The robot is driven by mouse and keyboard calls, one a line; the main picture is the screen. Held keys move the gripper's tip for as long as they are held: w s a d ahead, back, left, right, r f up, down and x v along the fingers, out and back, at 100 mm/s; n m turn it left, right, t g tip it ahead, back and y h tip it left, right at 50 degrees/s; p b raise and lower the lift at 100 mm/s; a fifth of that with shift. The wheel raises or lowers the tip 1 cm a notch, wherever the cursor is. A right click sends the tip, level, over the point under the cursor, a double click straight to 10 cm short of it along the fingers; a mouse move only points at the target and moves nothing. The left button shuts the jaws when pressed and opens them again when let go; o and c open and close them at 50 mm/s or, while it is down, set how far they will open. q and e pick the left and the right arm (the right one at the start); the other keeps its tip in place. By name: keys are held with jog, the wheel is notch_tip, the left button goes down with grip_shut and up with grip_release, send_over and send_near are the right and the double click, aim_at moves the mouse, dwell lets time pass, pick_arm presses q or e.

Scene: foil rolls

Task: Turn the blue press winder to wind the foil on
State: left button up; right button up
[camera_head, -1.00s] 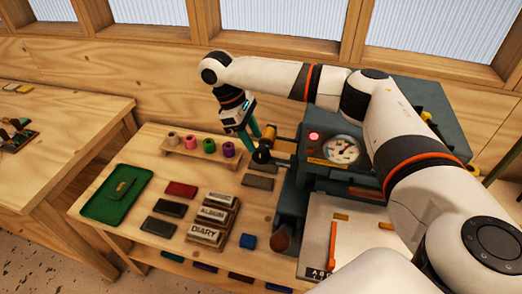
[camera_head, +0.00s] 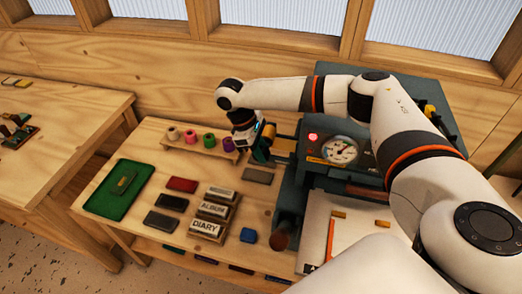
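The blue-grey press (camera_head: 432,100) stands at the right of the table, with a round gauge and a lit red lamp on its front. A foil roll (camera_head: 284,146) sticks out at the press's left side, with the dark winder knob (camera_head: 261,156) at its outer end. My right gripper (camera_head: 264,146) comes down from above, its teal fingers at the knob and partly covering it. I cannot tell whether the fingers are closed on the knob or only beside it. My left gripper is not in view.
A wooden rack (camera_head: 205,149) with several coloured spools stands just left of my gripper. My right arm crosses over the press.

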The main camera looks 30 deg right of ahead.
jog(key=shift+r, duration=0.1)
grip_shut()
jog(key=t+y, duration=0.2)
jog(key=shift+s+d+t, duration=0.15)
jog(key=shift+d+t, duration=0.05)
jog(key=shift+t, duration=0.2)
jog(key=shift+d+t+y, duration=0.1)
jog(key=shift+t+y, duration=1)
jog(key=o, duration=0.8)
grip_release()
jog(key=shift+c, duration=0.2)
jog(key=shift+o, duration=0.7)
jog(key=shift+s, duration=0.1)
